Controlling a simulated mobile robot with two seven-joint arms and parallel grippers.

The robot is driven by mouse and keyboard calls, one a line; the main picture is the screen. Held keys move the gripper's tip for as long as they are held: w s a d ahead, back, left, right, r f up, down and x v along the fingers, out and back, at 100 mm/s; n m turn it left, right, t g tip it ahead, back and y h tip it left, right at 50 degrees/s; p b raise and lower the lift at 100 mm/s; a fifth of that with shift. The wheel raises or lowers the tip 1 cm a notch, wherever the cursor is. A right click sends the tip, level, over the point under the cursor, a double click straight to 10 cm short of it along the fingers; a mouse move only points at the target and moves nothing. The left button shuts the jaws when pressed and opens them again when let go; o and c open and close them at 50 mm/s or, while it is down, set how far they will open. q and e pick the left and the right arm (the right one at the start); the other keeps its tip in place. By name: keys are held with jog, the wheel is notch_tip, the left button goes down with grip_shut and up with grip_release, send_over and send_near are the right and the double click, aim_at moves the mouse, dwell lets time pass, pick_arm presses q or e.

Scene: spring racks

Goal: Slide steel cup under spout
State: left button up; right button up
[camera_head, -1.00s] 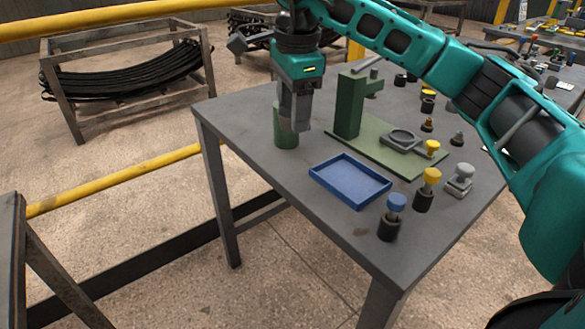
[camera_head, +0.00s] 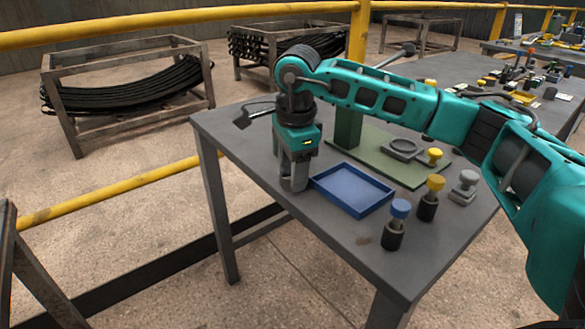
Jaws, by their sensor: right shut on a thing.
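My right gripper (camera_head: 294,186) is low over the left part of the grey table, just left of the blue tray. It is shut on a grey thing, apparently the steel cup, mostly hidden by the fingers. The green dispenser stand has a post (camera_head: 348,127) and a flat green base (camera_head: 418,173). The spout at the top of the post is hidden behind my right arm. My left gripper is not in view.
A blue tray (camera_head: 352,189) lies close right of the gripper. Knobs stand at the right: blue-topped (camera_head: 398,222), yellow-topped (camera_head: 431,198) and grey (camera_head: 465,187). The table's (camera_head: 330,231) front left edge is near the gripper. More small parts lie farther back.

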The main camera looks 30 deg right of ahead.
jog(key=shift+f, duration=0.15)
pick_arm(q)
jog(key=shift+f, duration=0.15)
pick_arm(e)
jog(key=o, duration=1)
pick_arm(q)
jog(key=p, duration=0.1)
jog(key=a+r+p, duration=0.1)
jog(key=p, duration=0.1)
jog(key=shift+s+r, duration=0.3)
pick_arm(e)
notch_tip(320, 180, up, 12)
jog(key=s, duration=0.1)
jog(key=shift+a, duration=0.15)
jog(key=shift+s, duration=0.1)
